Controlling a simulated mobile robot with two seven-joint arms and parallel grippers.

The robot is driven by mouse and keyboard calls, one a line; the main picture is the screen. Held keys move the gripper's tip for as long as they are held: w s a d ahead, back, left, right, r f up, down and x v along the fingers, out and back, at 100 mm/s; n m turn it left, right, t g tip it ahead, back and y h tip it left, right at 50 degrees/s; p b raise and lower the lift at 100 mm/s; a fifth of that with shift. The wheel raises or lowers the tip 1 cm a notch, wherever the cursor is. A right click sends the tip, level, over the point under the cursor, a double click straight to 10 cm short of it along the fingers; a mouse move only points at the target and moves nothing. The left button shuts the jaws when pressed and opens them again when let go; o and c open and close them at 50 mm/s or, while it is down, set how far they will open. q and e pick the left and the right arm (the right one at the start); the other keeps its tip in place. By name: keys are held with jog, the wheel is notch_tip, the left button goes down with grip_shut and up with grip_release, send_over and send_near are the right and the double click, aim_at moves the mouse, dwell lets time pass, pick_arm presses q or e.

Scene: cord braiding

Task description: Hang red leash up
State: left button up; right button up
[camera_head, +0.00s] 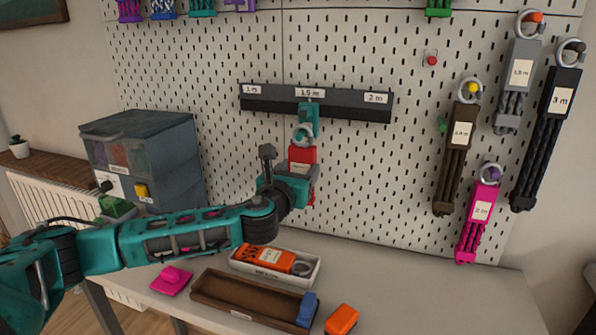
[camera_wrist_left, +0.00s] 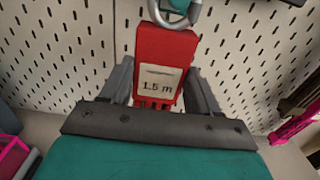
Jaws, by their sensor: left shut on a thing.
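The red leash (camera_head: 301,157) is upright in front of the pegboard, with a metal ring (camera_head: 303,134) at its top. The left wrist view shows its red block (camera_wrist_left: 163,62) with a "1.5 m" label and part of the ring (camera_wrist_left: 176,14). My left gripper (camera_head: 297,186) is shut on the red leash, with a finger on each side of the block. The ring is at the teal hook (camera_head: 308,112) under the "1.5 m" label of the dark rail (camera_head: 262,105). I cannot tell whether the ring is around the hook. My right gripper is not in view.
Several leashes hang on the pegboard at right, including a brown one (camera_head: 458,150) and a pink one (camera_head: 480,208). On the table are a white tray (camera_head: 300,281) holding an orange leash (camera_head: 264,258), a brown tray (camera_head: 245,301) and an orange block (camera_head: 341,319). A grey cabinet (camera_head: 165,160) stands left.

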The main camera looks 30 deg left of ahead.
pick_arm(q)
jog(key=shift+f, duration=0.15)
dwell(0.7)
jog(key=o, duration=1.2)
jog(key=shift+c, duration=0.2)
jog(key=shift+o, duration=0.2)
jog(key=shift+f, duration=0.1)
jog(key=shift+o, duration=0.6)
jog(key=shift+s, duration=0.1)
jog(key=shift+p+v, duration=0.55)
jog(key=shift+v, duration=0.6)
jog(key=shift+p+v, duration=0.35)
jog(key=shift+v, duration=1.45)
jog(key=shift+d, duration=0.1)
